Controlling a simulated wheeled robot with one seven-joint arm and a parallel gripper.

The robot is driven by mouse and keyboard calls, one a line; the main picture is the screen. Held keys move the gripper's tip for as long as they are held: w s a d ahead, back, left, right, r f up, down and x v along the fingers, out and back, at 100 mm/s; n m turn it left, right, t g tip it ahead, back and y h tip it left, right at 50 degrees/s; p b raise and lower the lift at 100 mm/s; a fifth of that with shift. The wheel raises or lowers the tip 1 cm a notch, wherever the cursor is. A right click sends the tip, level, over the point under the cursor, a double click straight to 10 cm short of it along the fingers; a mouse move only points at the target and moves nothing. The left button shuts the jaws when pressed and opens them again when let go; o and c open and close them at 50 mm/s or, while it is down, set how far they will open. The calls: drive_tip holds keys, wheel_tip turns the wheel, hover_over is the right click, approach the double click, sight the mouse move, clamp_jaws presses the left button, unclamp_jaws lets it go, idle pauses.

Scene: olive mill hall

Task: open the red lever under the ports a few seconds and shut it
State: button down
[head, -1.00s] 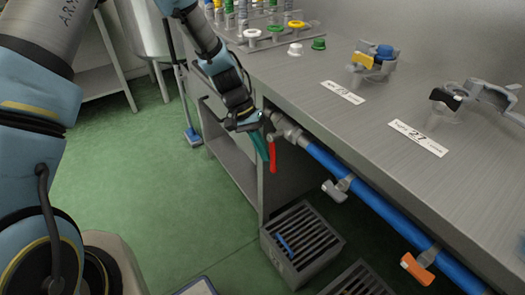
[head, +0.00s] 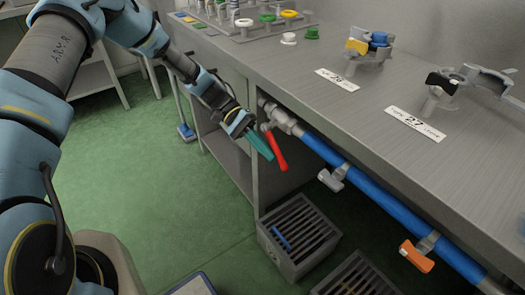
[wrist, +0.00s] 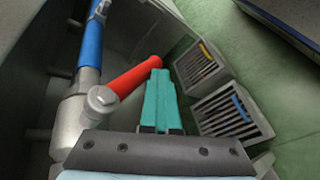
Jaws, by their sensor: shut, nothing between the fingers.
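In the wrist view the red lever (wrist: 135,78) reaches from the round valve hub to beside my fingertips. My gripper (head: 270,156) has teal fingers, shut together and empty, lying alongside the lever on its left. In the wrist view the gripper (wrist: 158,75) is close against the lever's free end; I cannot tell whether they touch.
The blue pipe (head: 375,195) carries a grey-handled tap (head: 333,177) and an orange-handled tap (head: 417,256). Slatted grey crates (head: 300,235) stand on the floor below. The steel bench (head: 300,85) overhangs the valve and holds coloured fittings. Green floor (head: 130,165) is open at the left.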

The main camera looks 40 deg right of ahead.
sight(275, 148)
drive_tip(key=shift+s+r+n+g+h+b, duration=0.15)
drive_tip(key=shift+s+r+g+b, duration=0.3)
drive_tip(key=shift+g, duration=0.55)
drive_tip(key=shift+s+r+n+g+h+b, duration=0.15)
drive_tip(key=shift+s+g+b, duration=0.35)
drive_tip(key=shift+g, duration=0.5)
drive_tip(key=shift+s+r+n+g+b, duration=0.2)
drive_tip(key=shift+s+r+g+b, duration=0.3)
drive_tip(key=shift+g, duration=0.5)
drive_tip(key=shift+w, duration=0.1)
